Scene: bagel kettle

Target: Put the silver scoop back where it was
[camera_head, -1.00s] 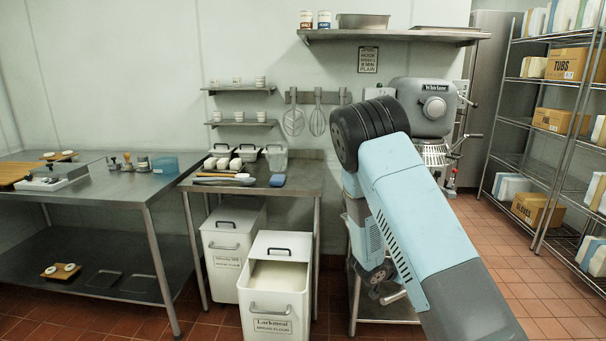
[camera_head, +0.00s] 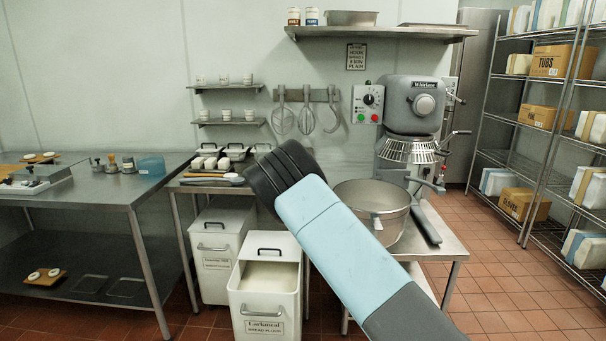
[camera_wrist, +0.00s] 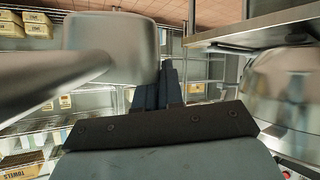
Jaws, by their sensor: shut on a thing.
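A large silver scoop (camera_wrist: 110,45) fills the upper left of the wrist view, its thick metal handle (camera_wrist: 45,92) running to the lower left. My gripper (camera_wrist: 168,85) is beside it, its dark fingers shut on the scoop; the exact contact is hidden. In the head view my own arm hides the gripper and scoop; its dark end is raised in front of the worktable (camera_head: 262,195). Below it, the open flour bin (camera_head: 268,308), labelled Larkmeal, holds pale flour.
A mixer (camera_head: 412,105) and a large metal bowl (camera_head: 388,192) stand right of my arm. A second bin (camera_head: 222,240) is closed. A wall shelf (camera_head: 390,33) hangs above. Wire racks (camera_head: 540,130) stand at the right. The red floor at right is clear.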

